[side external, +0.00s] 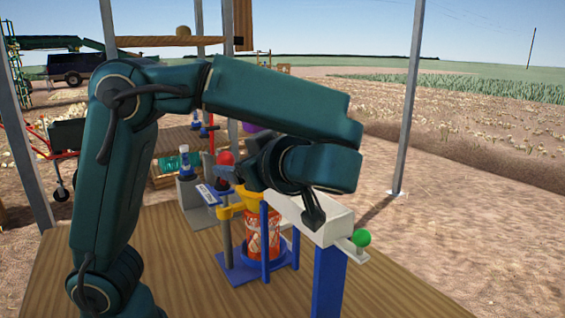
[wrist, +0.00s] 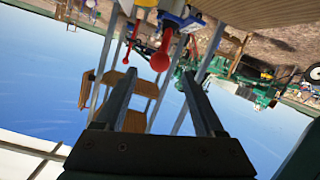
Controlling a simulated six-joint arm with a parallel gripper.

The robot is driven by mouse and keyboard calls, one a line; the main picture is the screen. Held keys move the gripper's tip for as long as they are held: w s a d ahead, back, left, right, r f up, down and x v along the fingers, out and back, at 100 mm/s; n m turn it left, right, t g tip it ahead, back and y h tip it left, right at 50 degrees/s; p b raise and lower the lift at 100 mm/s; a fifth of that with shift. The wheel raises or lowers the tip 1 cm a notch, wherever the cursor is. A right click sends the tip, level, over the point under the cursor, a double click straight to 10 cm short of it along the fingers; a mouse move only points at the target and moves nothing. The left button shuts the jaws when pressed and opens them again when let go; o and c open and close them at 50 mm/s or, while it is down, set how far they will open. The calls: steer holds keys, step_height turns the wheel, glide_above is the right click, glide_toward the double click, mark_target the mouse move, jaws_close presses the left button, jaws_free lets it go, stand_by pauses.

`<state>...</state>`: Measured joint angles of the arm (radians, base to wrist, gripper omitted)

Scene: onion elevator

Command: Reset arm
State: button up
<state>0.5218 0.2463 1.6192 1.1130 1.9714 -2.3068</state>
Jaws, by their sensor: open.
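My gripper (side external: 238,173) is held level above the blue and yellow stand, pointing away from my arm. In the wrist view its two fingers (wrist: 160,76) are spread apart with nothing gripped. A red ball knob (wrist: 160,62) shows in the gap near the fingertips; the side view shows a red ball (side external: 225,157) close by the gripper. Whether the fingers touch it I cannot tell. My wrist hides part of the stand and what lies behind it. The wrist view is upside down, mostly sky.
Below stand a yellow funnel (side external: 246,198), an orange net bag (side external: 262,234) and blue posts. A white beam (side external: 312,213) with a green knob (side external: 361,238) is on the right. A blue bottle (side external: 184,162) stands behind. The wooden table (side external: 190,285) is bare in front.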

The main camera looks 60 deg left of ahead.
steer(key=s+f+m+h, duration=0.5)
steer(key=f+m+h, duration=0.2)
steer(key=m, duration=0.2)
steer(key=d+f+m+t+h, duration=0.3)
steer(key=d+m+t+h, duration=0.2)
steer(key=d+m, duration=0.5)
steer(key=m+h, duration=0.2)
steer(key=shift+s+f+t+h, duration=0.25)
steer(key=shift+t+h, duration=0.15)
